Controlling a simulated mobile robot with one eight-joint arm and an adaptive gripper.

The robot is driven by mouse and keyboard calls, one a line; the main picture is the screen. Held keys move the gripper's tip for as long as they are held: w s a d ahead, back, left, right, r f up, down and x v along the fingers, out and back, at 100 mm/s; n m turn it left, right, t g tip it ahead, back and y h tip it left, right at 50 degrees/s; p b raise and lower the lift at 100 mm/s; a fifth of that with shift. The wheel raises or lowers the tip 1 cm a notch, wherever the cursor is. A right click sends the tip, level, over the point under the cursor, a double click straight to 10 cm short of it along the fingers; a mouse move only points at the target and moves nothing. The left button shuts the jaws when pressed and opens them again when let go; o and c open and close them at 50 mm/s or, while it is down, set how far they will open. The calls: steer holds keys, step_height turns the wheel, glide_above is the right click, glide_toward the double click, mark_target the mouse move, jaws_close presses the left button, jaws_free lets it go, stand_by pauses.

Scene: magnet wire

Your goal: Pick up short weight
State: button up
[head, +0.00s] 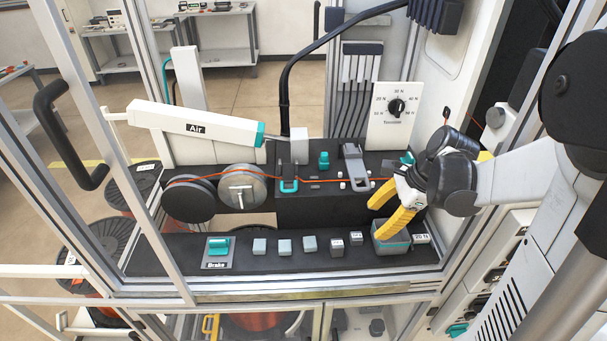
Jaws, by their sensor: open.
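A row of small blocks stands on the black front ledge. Three are plain pale grey-teal blocks: the left one (259,246), the middle one (284,247) and the right one (309,244). To their right are two darker grey labelled blocks (337,247) (356,239), and another labelled block (421,239) is at the far right. The labels are too small to read surely, and I cannot tell which is the short weight. My gripper (378,220) has yellow fingers spread open and empty. It hangs over a grey-teal open box (391,244), right of the two labelled blocks.
A teal Brake handle (217,246) is at the ledge's left. Behind are two wire wheels (241,188), an orange wire (330,179), a grey clamp (355,165) and a Tension dial (396,107). Metal frame posts (122,150) stand at left. The front ledge's edge is clear.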

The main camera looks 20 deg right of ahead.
mark_target(357, 236)
steer(key=shift+m, duration=0.5)
steer(key=x, duration=0.1)
steer(key=b+x, duration=0.1)
steer(key=x, duration=0.3)
steer(key=shift+d+f+b, duration=0.25)
steer(key=shift+d+b, duration=0.05)
steer(key=shift+b, duration=0.1)
steer(key=b+x, duration=0.1)
steer(key=x, duration=0.2)
steer(key=b+x, duration=0.1)
steer(key=x, duration=0.2)
steer(key=shift+w+r, duration=0.15)
steer(key=shift+w, duration=0.25)
steer(key=shift+r, duration=0.1)
jaws_close()
